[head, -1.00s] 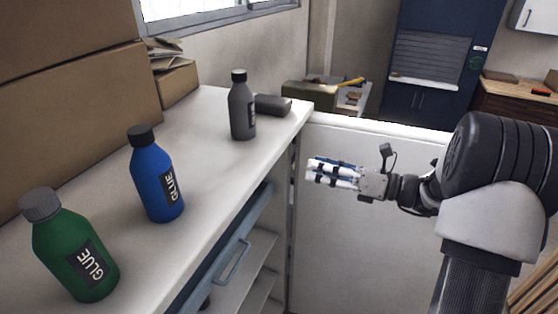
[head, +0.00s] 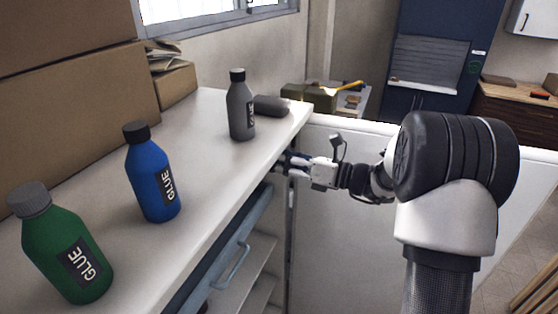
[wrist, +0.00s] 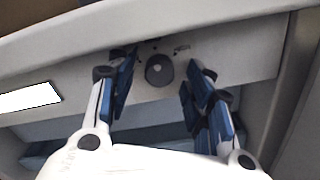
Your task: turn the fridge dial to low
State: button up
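The round dark grey dial (wrist: 159,70) sits on a pale panel under the fridge's top edge in the wrist view. Small marks and lettering surround it; I cannot read its setting for sure. My gripper (wrist: 158,76) is open, with one blue-padded finger on each side of the dial and a gap to it on both sides. In the head view my gripper (head: 289,166) reaches in under the right end of the fridge top (head: 205,145), its fingertips partly hidden. The dial is hidden in the head view.
The fridge door (head: 345,240) stands open behind my gripper. Green (head: 62,245), blue (head: 152,172) and grey (head: 240,105) bottles stand on the fridge top, with a dark grey block (head: 271,106) near the far edge. A blue drawer with a handle (head: 236,262) and shelves lie below.

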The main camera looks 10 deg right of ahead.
jog(key=c, duration=1)
jog(key=shift+s+f+n+b, duration=0.1)
jog(key=shift+n+b, duration=3.75)
jog(key=shift+n, duration=2.05)
jog(key=o, duration=1.1)
